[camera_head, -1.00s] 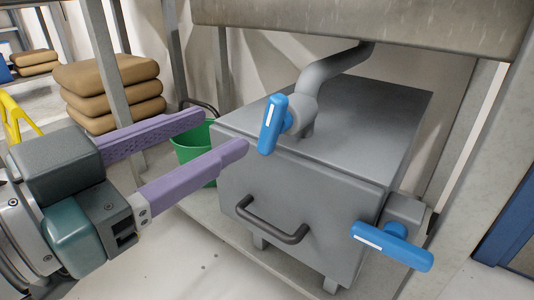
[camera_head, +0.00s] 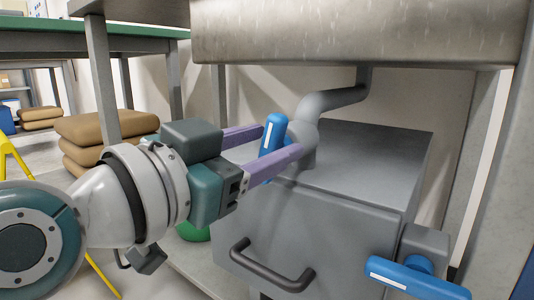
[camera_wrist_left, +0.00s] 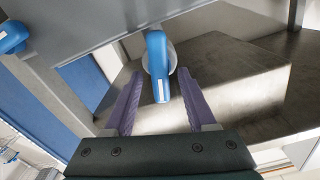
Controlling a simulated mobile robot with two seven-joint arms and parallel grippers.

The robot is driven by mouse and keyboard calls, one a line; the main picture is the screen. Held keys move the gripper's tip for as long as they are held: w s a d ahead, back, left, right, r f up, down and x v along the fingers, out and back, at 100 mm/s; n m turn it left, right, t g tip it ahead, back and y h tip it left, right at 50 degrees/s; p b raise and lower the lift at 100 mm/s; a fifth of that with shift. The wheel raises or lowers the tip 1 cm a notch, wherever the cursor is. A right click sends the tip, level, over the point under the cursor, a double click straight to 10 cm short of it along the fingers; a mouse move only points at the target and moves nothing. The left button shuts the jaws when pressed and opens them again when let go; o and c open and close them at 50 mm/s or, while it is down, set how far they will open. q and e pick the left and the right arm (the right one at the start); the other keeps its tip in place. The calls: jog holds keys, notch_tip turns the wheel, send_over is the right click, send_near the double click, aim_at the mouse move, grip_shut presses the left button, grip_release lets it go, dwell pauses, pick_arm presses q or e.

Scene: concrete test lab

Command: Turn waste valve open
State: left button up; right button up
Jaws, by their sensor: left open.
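A blue valve handle (camera_head: 273,132) sits on the grey pipe (camera_head: 318,128) above the grey metal box (camera_head: 350,160). It stands near upright, tilted slightly. My left gripper (camera_head: 281,141) is open, its two purple fingers on either side of this handle. In the left wrist view the handle (camera_wrist_left: 157,58) lies between the spread fingers, with gaps visible at both sides. A second blue handle (camera_head: 415,279) sticks out at the box's right side, lying roughly level; it also shows in the left wrist view (camera_wrist_left: 12,37). My right gripper is in neither view.
A metal basin (camera_head: 360,35) hangs low above the pipe. A dark bar handle (camera_head: 268,268) is on the box front. A table leg (camera_head: 484,150) stands at right. Brown sacks (camera_head: 100,130) and a partly hidden green bucket (camera_head: 194,232) are at left.

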pick_arm(q)
grip_shut()
dwell(0.4)
jog(key=n+p, duration=0.2)
jog(key=p, duration=0.1)
jog(key=shift+a+r, duration=0.1)
jog(key=shift+r, duration=0.25)
jog(key=shift+w+f+n+p, duration=0.1)
jog(key=shift+f+n+p, duration=0.2)
jog(key=shift+n, duration=0.3)
grip_release()
